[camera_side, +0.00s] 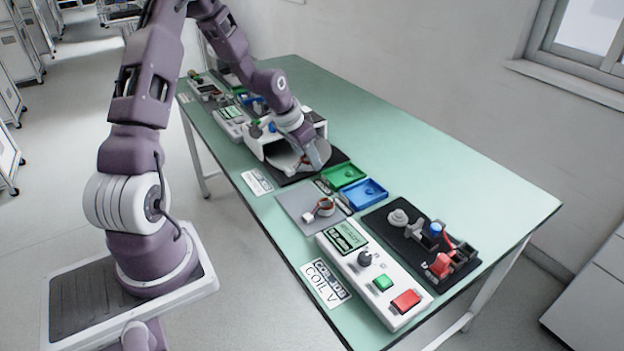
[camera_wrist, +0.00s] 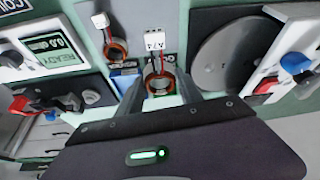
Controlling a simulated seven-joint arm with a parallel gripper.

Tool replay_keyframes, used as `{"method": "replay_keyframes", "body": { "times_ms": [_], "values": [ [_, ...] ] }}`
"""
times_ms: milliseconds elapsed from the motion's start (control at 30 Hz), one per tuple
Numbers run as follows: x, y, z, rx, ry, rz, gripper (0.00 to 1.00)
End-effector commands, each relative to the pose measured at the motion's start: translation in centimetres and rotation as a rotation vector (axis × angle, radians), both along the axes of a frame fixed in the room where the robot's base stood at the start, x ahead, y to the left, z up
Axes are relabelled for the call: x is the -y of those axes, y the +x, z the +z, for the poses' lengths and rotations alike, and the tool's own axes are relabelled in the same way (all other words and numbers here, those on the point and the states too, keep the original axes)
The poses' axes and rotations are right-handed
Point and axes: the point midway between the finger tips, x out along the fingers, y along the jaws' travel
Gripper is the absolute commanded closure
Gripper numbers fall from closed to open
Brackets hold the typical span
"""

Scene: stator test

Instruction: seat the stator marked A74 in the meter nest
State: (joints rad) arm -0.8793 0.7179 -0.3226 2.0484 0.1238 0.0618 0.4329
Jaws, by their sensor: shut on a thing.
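My gripper (camera_wrist: 161,93) is shut on a stator (camera_wrist: 158,77), a copper-coloured ring with red leads and a white connector block. In the side view my gripper (camera_side: 314,163) is low over the round grey plate, and the held stator is mostly hidden. A second stator (camera_side: 325,207) with a white connector lies on the grey mat; it also shows in the wrist view (camera_wrist: 116,50). The meter nest looks to be the grey round seat (camera_side: 398,217) on the black fixture, with nothing visible on it.
The meter box (camera_side: 372,272) has a screen, knob, and green and red buttons. Red clamps (camera_side: 440,265) and a blue knob stand on the fixture. A green tray (camera_side: 343,174) and blue tray (camera_side: 365,191) lie between plate and fixture. The bench's far right side is clear.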

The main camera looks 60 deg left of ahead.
Motion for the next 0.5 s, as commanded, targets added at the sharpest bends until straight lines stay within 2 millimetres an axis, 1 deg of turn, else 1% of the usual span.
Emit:
{"method": "replay_keyframes", "body": {
  "times_ms": [67, 167, 233, 267, 300, 400, 500],
  "values": [
    [1.3, 0.0, 0.9, -0.003, 0.001, -0.014, 1.00],
    [4.6, -0.2, 1.8, -0.009, 0.005, -0.040, 1.00],
    [7.6, -0.7, 2.4, -0.013, 0.007, -0.059, 1.00],
    [8.9, -1.0, 2.7, -0.014, 0.008, -0.068, 1.00],
    [10.6, -1.4, 3.0, -0.013, 0.010, -0.079, 1.00],
    [14.7, -3.0, 3.9, -0.009, 0.009, -0.102, 1.00],
    [17.4, -4.4, 4.6, -0.004, 0.003, -0.113, 1.00]
  ]
}}
